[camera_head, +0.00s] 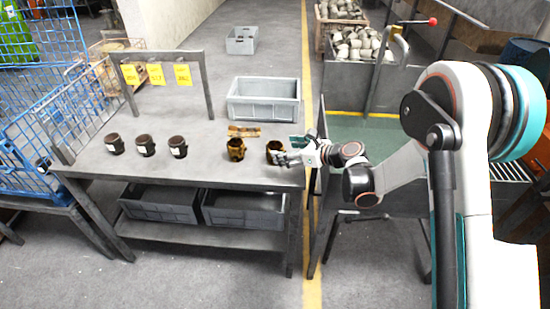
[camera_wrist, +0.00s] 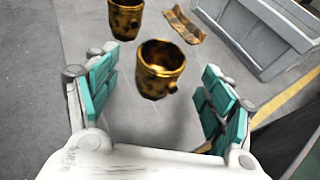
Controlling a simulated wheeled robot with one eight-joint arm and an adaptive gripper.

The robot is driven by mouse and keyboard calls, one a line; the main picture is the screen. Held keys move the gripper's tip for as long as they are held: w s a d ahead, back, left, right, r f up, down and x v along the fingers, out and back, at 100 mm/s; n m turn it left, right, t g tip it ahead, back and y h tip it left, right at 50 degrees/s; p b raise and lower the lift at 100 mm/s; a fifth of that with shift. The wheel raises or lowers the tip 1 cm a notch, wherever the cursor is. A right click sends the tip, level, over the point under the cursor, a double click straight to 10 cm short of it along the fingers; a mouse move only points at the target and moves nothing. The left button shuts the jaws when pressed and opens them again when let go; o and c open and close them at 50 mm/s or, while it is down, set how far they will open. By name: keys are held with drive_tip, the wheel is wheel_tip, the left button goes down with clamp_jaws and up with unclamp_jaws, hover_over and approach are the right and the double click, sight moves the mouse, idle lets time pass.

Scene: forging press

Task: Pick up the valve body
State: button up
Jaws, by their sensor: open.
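A brassy, dark-blotched cup-shaped valve body (camera_wrist: 160,70) stands upright on the table, centred ahead of my gripper in the wrist view. In the head view this valve body (camera_head: 273,148) is at the table's right end, partly covered by my gripper (camera_head: 288,154). My gripper is open and empty, its teal-padded fingers spread to the left and right of the valve body in the wrist view (camera_wrist: 163,92). I cannot tell how far between the fingers it stands. A second similar valve body (camera_head: 236,149) stands to the left; it also shows in the wrist view (camera_wrist: 125,18).
A brown curved piece (camera_head: 244,131) lies behind the valve bodies. A grey bin (camera_head: 264,112) stands at the table's back right. The table's middle front is clear.

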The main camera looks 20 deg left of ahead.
sight(269, 146)
drive_tip(key=b+x, duration=0.1)
drive_tip(key=x, duration=0.1)
drive_tip(key=b+x, duration=0.1)
drive_tip(key=x, duration=0.2)
drive_tip(key=shift+w+a+r, duration=0.1)
drive_tip(key=shift+w+a, duration=0.1)
drive_tip(key=shift+a, duration=0.15)
drive_tip(key=shift+r, duration=0.1)
drive_tip(key=c, duration=1.5)
